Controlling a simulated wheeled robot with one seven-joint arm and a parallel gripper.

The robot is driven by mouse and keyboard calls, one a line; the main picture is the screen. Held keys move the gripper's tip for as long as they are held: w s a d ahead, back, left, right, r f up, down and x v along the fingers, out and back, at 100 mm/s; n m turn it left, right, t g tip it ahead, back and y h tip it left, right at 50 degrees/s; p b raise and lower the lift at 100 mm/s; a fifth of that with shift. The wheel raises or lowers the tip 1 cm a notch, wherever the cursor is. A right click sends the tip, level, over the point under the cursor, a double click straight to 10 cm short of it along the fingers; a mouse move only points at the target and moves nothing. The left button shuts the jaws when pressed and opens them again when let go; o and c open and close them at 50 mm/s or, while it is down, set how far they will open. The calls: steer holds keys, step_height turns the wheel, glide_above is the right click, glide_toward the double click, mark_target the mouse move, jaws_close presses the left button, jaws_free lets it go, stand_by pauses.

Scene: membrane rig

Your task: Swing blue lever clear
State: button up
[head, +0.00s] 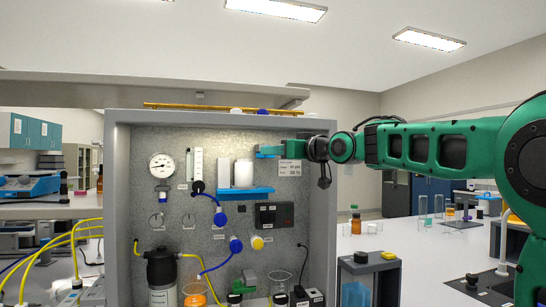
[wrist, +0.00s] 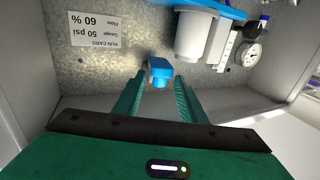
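A small blue lever (wrist: 159,72) sticks out from the speckled metal back panel, between the run card and a white canister. In the head view the blue piece (head: 266,149) at my fingertips is small and partly covered by them. My gripper (wrist: 160,88) is open, with one green finger on each side of the lever's end and a visible gap beside it. In the head view my gripper (head: 270,152) reaches in from the right, high in the cabinet. Whether a finger touches the lever is not clear.
The grey cabinet frame (head: 325,210) stands close right of my gripper. A blue shelf (head: 245,191) with white canisters is below left. The run card (head: 291,168) is just below my gripper. Blue valves (head: 236,244) and tubing sit lower, above glassware.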

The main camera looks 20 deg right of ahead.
steer(key=shift+w+a, duration=0.25)
steer(key=shift+w, duration=0.4)
steer(key=c, duration=0.7)
steer(key=shift+d, duration=0.1)
steer(key=shift+w+d+n+g+y, duration=0.2)
steer(key=shift+d+n+g+y, duration=0.1)
steer(key=shift+n+y, duration=0.3)
steer(key=shift+w+d+n+g+y, duration=0.1)
steer(key=shift+d+n+g+y, duration=0.1)
steer(key=shift+n+g+y, duration=0.35)
steer(key=shift+w+d+n+g+y, duration=0.15)
steer(key=shift+n+y, duration=0.1)
steer(key=shift+y, duration=0.5)
steer(key=shift+c, duration=0.2)
steer(key=shift+s, duration=0.15)
